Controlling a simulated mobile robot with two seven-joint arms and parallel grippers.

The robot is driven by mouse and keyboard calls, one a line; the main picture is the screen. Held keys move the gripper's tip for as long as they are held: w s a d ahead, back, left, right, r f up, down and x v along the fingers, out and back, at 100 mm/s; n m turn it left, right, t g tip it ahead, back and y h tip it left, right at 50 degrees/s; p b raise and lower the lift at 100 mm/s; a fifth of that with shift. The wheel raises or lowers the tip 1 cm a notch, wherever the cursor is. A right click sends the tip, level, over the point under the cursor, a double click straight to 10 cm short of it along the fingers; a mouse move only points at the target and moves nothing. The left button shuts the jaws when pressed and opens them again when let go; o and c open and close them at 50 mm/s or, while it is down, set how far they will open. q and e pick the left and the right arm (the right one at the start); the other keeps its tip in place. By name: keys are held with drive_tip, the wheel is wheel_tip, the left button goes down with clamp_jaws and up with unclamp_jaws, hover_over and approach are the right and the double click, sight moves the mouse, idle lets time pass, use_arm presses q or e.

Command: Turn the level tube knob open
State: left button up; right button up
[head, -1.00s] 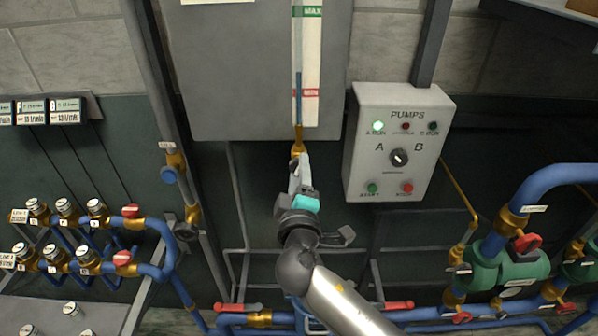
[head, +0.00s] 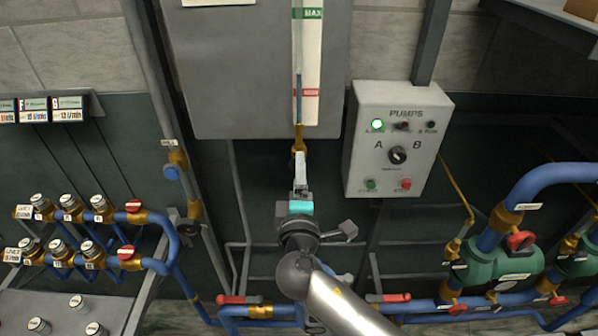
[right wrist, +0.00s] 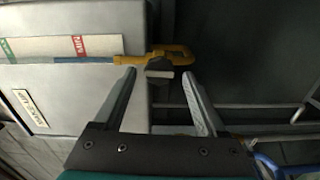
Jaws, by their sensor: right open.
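The level tube (head: 298,85) runs down a white MAX/MIN scale on the grey tank, with blue liquid in its lower part. A brass fitting (head: 299,132) ends the tube at the bottom; it also shows in the right wrist view (right wrist: 181,58). A small grey knob (right wrist: 160,73) sits on that fitting. My right gripper (head: 300,160) points up at it from below. In the right wrist view, my open right gripper (right wrist: 159,80) has one fingertip on each side of the knob. Contact with the knob cannot be told. My left gripper is out of view.
The grey tank (head: 240,75) stands above the gripper. A PUMPS panel (head: 398,140) with a selector and a lit green lamp is to its right. Blue pipes with red-handled valves (head: 390,298) run below. Several valves (head: 70,208) are at the left.

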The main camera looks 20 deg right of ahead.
drive_tip(key=v, duration=0.6)
drive_tip(key=shift+r, duration=0.1)
drive_tip(key=shift+w, duration=0.1)
